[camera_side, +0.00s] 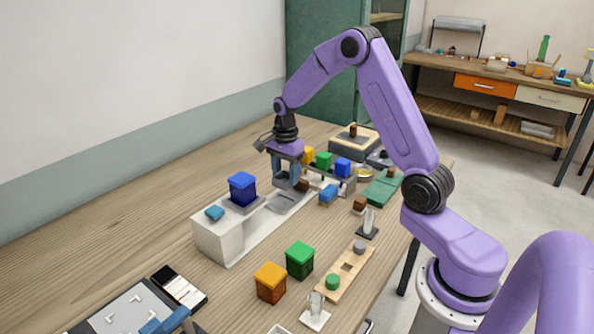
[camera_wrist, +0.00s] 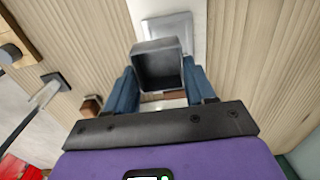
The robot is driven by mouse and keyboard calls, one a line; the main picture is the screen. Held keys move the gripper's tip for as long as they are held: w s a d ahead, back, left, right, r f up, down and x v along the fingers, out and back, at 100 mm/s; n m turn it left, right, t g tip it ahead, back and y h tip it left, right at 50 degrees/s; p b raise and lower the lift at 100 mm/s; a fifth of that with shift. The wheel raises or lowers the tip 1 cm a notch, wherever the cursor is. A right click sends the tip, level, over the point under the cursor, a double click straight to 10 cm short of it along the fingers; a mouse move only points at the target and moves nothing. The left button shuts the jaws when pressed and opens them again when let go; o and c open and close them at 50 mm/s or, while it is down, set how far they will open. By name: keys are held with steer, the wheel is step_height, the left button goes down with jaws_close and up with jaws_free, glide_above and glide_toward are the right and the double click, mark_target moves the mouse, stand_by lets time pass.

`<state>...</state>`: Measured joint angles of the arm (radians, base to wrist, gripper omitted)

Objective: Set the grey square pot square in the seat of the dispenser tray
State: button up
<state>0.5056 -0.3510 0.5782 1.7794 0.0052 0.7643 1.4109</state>
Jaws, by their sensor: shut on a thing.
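The grey square pot (camera_wrist: 160,68) is an open-topped dark grey box between my blue fingers. My gripper (camera_wrist: 161,84) is shut on it, with one finger at each side. The tray's grey square seat (camera_side: 283,202) looks empty, to the near left of the fingers. The seat also shows in the wrist view (camera_wrist: 168,26), past the pot's upper rim and partly hidden by it. I cannot tell the pot's height above the tray.
Yellow, green and blue (camera_side: 342,167) blocks stand behind my gripper. Orange (camera_side: 270,282) and green (camera_side: 300,260) pots stand in front.

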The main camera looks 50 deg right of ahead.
steer(key=shift+w+d+f, duration=0.25)
steer(key=shift+w+f, duration=0.7)
steer(key=shift+f, duration=2.75)
steer(key=o, duration=1.2)
steer(key=shift+o, duration=0.2)
steer(key=shift+r, duration=0.1)
